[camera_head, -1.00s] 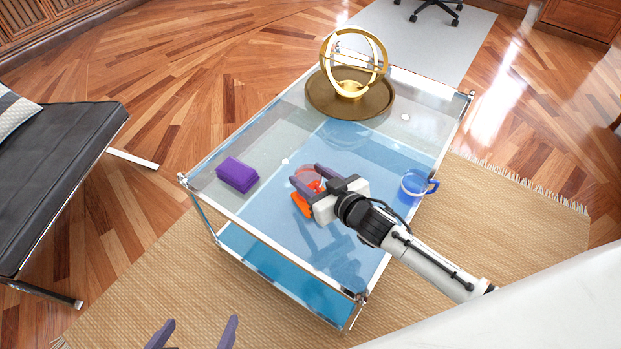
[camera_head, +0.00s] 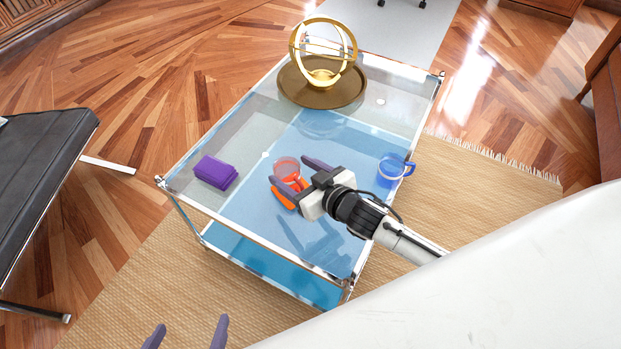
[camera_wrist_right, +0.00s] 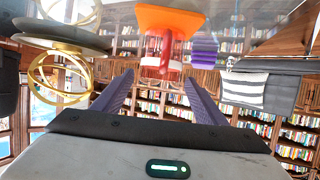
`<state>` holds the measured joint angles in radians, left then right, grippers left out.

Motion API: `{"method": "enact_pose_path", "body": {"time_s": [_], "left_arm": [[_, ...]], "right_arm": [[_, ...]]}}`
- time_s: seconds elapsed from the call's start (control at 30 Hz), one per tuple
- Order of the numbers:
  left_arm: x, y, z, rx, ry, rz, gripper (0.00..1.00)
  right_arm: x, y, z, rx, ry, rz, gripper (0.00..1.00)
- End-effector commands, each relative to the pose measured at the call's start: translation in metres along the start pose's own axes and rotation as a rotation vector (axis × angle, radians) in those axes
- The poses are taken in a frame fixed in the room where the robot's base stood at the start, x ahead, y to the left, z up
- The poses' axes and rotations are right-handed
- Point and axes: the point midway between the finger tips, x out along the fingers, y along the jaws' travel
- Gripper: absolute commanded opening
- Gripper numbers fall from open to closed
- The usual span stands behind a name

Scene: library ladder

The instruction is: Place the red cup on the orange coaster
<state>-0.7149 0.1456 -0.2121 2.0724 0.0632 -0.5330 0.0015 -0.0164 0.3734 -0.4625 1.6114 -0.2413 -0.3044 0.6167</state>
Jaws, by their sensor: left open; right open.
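The red cup (camera_head: 287,168) is see-through and stands upright over the glass table, at the fingertips of my right gripper (camera_head: 288,172). The orange coaster (camera_head: 283,199) shows beside and below it, partly covered by a finger. In the right wrist view, which looks upside down, the coaster (camera_wrist_right: 170,20) is at the top and the cup (camera_wrist_right: 165,52) adjoins it. I cannot tell whether the cup rests fully on the coaster. My right gripper is open, its fingers apart with the cup ahead of them. My left gripper (camera_head: 188,332) is open and empty at the bottom edge.
The glass-topped table (camera_head: 243,118) also bears a purple block (camera_head: 215,172) at left, a blue mug (camera_head: 392,170) at right, and a golden armillary sphere (camera_head: 323,75) on a round brown tray (camera_head: 345,96) at the back. A black bench (camera_head: 35,165) stands at left.

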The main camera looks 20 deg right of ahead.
Motion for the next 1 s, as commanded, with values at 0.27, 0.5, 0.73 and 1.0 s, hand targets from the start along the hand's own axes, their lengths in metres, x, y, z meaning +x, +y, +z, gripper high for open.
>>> {"method": "enact_pose_path", "body": {"time_s": [0.27, 0.5, 0.73, 1.0], "left_arm": [[-0.007, -0.001, -0.004, 0.007, -0.015, -0.005, 0.95], [-0.008, -0.001, -0.008, 0.008, -0.011, -0.006, 0.95], [-0.008, 0.000, -0.010, 0.004, -0.007, -0.006, 0.95], [-0.008, 0.001, -0.010, 0.004, -0.008, -0.006, 0.95]], "right_arm": [[-0.063, 0.000, -0.001, 0.000, -0.002, 0.001, 0.66], [-0.091, 0.000, -0.001, 0.001, -0.001, 0.002, 0.66], [-0.135, -0.035, 0.061, 0.060, -0.168, 0.014, 0.66], [-0.192, -0.076, 0.119, 0.095, -0.369, -0.016, 0.66]]}}
